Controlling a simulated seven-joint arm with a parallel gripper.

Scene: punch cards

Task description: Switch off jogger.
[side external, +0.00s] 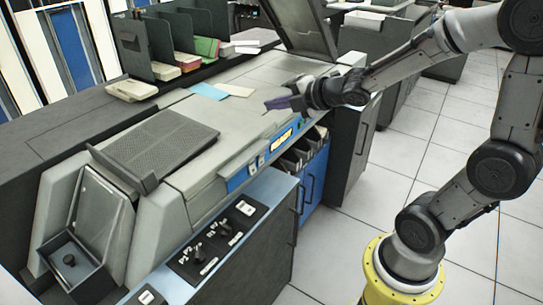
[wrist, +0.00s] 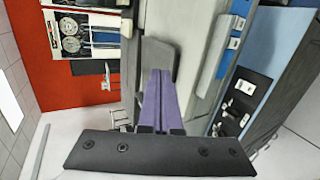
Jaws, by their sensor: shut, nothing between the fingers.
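A black control panel (side external: 215,240) with several small switches and a white rocker-like switch (side external: 245,208) lies on the low front cabinet. The panel also shows on the right of the wrist view (wrist: 245,92). I cannot read its labels or tell which switch belongs to the jogger, or its on or off state. My gripper (side external: 272,103) has purple fingers and is shut and empty. It is above the grey machine top, up and to the right of the panel and well apart from it. The closed fingers (wrist: 157,75) point away in the wrist view.
A grey machine (side external: 150,195) with a ridged dark plate (side external: 160,143) stands behind the panel. An upright dark lid (side external: 300,25) rises behind my gripper.

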